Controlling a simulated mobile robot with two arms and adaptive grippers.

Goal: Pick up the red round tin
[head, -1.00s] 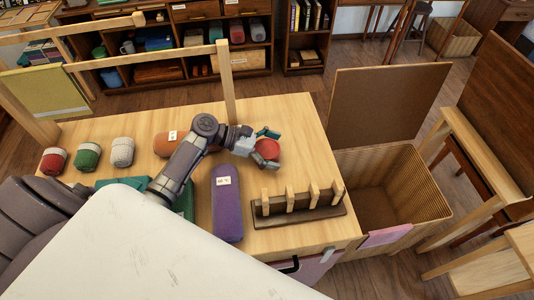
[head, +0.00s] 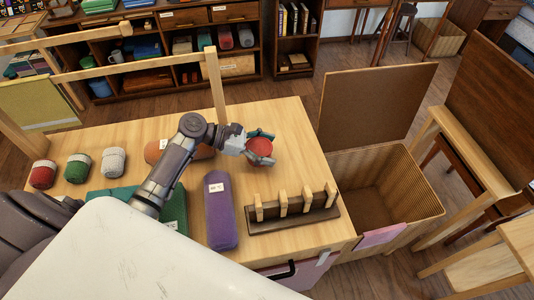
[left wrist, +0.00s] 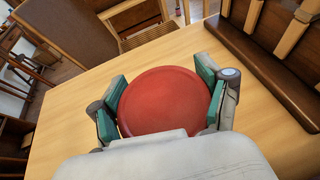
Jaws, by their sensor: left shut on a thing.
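The red round tin (head: 259,148) is near the far right part of the wooden table. In the left wrist view the red tin (left wrist: 165,101) fills the space between the two teal finger pads. My left gripper (head: 261,146) is shut on the tin, one finger on each side of it. The left gripper's fingers also show in the left wrist view (left wrist: 164,98). The tin's underside is hidden, so I cannot tell whether it touches the table. My right gripper is not in view.
A purple roll (head: 220,210) and a dark pegged rack (head: 293,215) are on the table near the gripper. Red, green and white rolled items (head: 78,167) are at the left. An open wicker chest (head: 385,205) stands right of the table. The table's far right is clear.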

